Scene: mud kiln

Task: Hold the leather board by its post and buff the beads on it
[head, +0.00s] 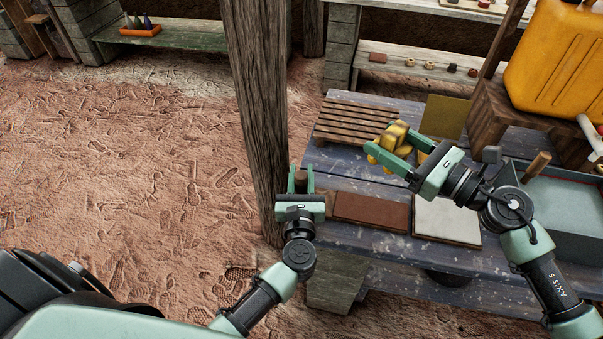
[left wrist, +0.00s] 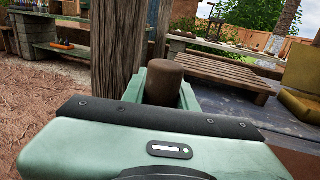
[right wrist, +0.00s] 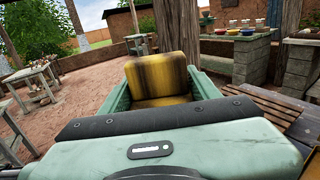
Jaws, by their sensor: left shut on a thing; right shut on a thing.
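The leather board (head: 370,210) is a flat reddish-brown slab on the blue-grey table. A round brown post (head: 301,178) stands at its left end. My left gripper (head: 301,174) is shut on this post; the post's top shows between the fingers in the left wrist view (left wrist: 164,82). My right gripper (head: 392,142) is shut on a yellow, dark-stained buffing pad (head: 388,142), held above the table behind the board. The pad fills the jaws in the right wrist view (right wrist: 162,72). I cannot make out beads on the board.
A pale square slab (head: 447,221) lies right of the board, with a grey tray (head: 566,215) beyond it. A slatted wooden rack (head: 352,122) and an ochre square (head: 446,117) lie behind. A yellow jerrycan (head: 560,60) stands back right. A wooden pillar (head: 260,110) rises close by my left gripper.

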